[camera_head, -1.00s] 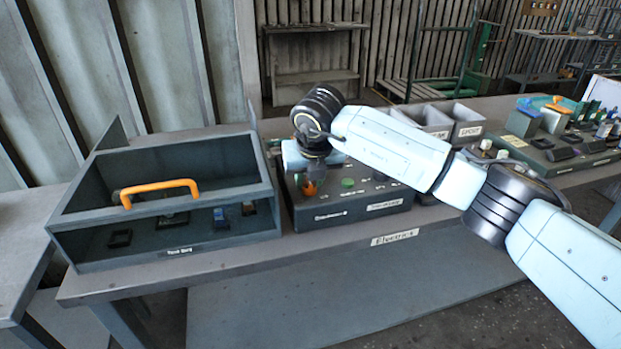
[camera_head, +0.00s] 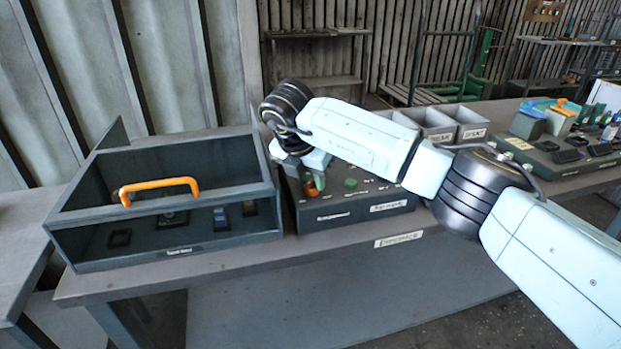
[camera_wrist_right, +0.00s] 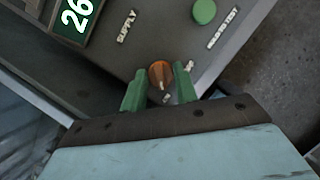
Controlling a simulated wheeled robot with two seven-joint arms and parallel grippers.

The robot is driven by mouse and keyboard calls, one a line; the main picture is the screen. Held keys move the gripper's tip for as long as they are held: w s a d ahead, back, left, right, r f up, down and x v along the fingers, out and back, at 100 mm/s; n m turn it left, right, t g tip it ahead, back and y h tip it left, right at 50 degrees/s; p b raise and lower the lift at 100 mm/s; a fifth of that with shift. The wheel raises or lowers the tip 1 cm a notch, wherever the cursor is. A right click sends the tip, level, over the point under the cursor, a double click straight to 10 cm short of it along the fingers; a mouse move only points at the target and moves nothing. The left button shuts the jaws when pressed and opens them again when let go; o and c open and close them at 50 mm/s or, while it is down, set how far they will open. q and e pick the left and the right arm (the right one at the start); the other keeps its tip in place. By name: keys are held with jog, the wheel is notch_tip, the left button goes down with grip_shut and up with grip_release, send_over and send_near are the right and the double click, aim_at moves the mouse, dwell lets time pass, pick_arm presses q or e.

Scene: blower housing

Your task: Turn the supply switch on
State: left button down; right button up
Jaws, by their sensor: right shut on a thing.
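The supply switch is an orange rotary knob (camera_wrist_right: 160,75) with a pale pointer mark, on a dark control box (camera_head: 350,211). In the right wrist view it sits below the "SUPPLY" label (camera_wrist_right: 127,25), between the green fingers of my right gripper (camera_wrist_right: 159,88). The fingers are shut on it. In the head view my right gripper (camera_head: 312,180) is over the box's left part, and the orange knob shows only partly beside it. A green button (camera_head: 351,183) is to the right of the knob; it also shows in the wrist view (camera_wrist_right: 204,11). My left gripper is not in view.
A dark open-fronted case (camera_head: 60,232) with an orange handle (camera_head: 160,187) stands close on the box's left. Grey bins (camera_head: 470,127) and another panel (camera_head: 570,165) are to the right. A lit green display (camera_wrist_right: 75,17) is near the knob.

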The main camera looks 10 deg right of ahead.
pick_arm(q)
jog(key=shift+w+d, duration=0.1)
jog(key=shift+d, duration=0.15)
pick_arm(e)
jog(key=o, duration=1)
jog(key=shift+c, duration=0.2)
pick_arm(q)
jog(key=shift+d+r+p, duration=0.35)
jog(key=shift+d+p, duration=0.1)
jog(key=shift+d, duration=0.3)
pick_arm(e)
jog(key=v, duration=1.3)
jog(key=shift+r, duration=0.25)
jog(key=shift+w+a, duration=0.1)
